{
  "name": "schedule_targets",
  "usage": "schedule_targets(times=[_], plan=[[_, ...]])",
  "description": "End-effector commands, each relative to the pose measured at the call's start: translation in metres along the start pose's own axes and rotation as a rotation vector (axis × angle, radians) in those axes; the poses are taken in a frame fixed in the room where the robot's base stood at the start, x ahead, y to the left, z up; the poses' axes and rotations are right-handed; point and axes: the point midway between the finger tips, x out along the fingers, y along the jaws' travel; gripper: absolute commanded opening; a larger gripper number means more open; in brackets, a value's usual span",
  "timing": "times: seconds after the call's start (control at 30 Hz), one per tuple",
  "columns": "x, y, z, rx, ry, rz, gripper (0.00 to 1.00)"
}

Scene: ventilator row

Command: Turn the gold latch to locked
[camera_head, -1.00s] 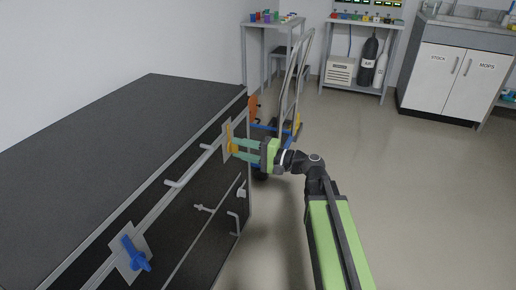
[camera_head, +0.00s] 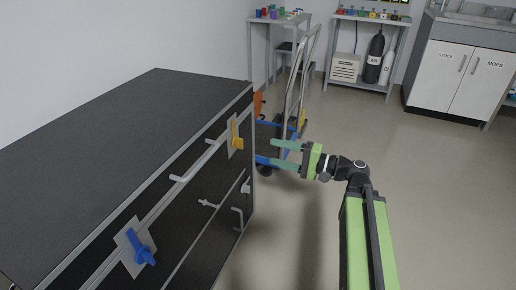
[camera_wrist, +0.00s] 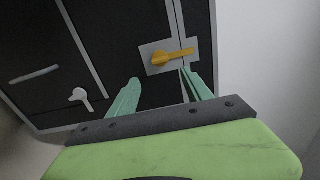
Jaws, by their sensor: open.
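The gold latch (camera_head: 237,142) sits on a pale plate at the far end of the black cabinet's front. In the head view its handle runs up along the cabinet's top rail. It also shows in the wrist view (camera_wrist: 172,57), ahead of the fingertips. My gripper (camera_head: 272,152) is open and empty, to the right of the latch and apart from it. In the wrist view its two green fingers (camera_wrist: 160,78) point toward the cabinet front, with nothing between them.
A blue latch (camera_head: 140,250) is on the cabinet's near end. Drawer handles (camera_head: 195,160) stick out from the front. A hand cart (camera_head: 300,90) stands behind my gripper. The floor (camera_head: 430,190) to the right is clear.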

Motion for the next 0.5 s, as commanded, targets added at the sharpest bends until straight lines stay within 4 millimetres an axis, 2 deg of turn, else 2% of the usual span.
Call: schedule_targets(times=[0.03,0.1,0.2,0.33,0.5], plan=[[-0.014,0.000,0.000,0.000,0.003,0.000,0.58],[-0.029,0.000,0.001,0.000,0.002,0.000,0.58],[-0.045,0.000,0.000,0.000,-0.001,0.000,0.58],[-0.056,0.000,0.000,0.000,-0.005,0.000,0.58],[-0.057,0.000,0.000,0.000,-0.006,0.000,0.58]])
